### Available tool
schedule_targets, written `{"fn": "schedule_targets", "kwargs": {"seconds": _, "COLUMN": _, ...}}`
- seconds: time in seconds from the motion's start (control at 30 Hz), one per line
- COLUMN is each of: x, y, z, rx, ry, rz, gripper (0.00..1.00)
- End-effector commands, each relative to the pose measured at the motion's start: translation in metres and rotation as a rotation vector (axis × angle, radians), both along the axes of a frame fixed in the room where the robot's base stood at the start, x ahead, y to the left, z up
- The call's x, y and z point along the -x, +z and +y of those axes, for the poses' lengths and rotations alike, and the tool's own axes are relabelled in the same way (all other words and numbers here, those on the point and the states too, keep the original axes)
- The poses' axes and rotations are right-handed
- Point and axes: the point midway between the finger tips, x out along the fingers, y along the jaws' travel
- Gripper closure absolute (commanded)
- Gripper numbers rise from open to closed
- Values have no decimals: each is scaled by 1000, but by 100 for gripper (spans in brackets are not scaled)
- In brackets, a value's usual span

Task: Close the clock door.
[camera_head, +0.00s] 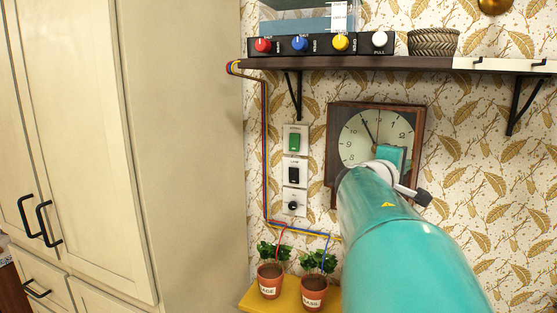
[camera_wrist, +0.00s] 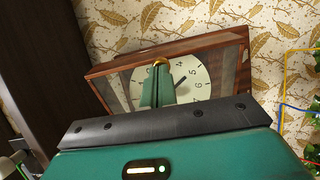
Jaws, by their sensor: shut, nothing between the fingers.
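The clock (camera_head: 334,150) is a square dark wooden case with a pale round dial, on the wall under the shelf. In the wrist view the clock (camera_wrist: 195,82) appears tilted, its wooden frame around the dial. I cannot tell for sure whether its door is flush with the case or slightly ajar. My gripper (camera_wrist: 160,70) is shut and empty, its teal fingers in front of the dial. A small brass-coloured piece shows at the fingertips; contact is unclear. In the head view my arm hides the clock's lower right part and the fingertips.
A shelf (camera_head: 400,64) above the clock carries a control box (camera_head: 320,45) with coloured knobs and a basket (camera_head: 433,42). Wall switches (camera_head: 294,172) are left of the clock. Two potted plants (camera_head: 270,281) (camera_head: 313,291) stand below; a tall cabinet (camera_head: 100,150) fills the left.

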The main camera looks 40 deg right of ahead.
Motion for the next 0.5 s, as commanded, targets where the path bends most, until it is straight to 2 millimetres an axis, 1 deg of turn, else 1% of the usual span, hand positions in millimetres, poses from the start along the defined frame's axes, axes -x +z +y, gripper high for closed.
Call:
{"fn": "schedule_targets", "kwargs": {"seconds": 0.23, "x": 1, "y": 0, "z": 1, "rx": 0, "ry": 0, "rz": 0, "gripper": 100}}
{"fn": "schedule_targets", "kwargs": {"seconds": 0.33, "x": 1, "y": 0, "z": -3, "rx": -1, "ry": -1, "rz": 0, "gripper": 100}}
{"fn": "schedule_targets", "kwargs": {"seconds": 0.43, "x": 4, "y": 0, "z": -18, "rx": -1, "ry": -1, "rz": 0, "gripper": 100}}
{"fn": "schedule_targets", "kwargs": {"seconds": 0.5, "x": 7, "y": -1, "z": -34, "rx": -2, "ry": -2, "rz": 1, "gripper": 100}}
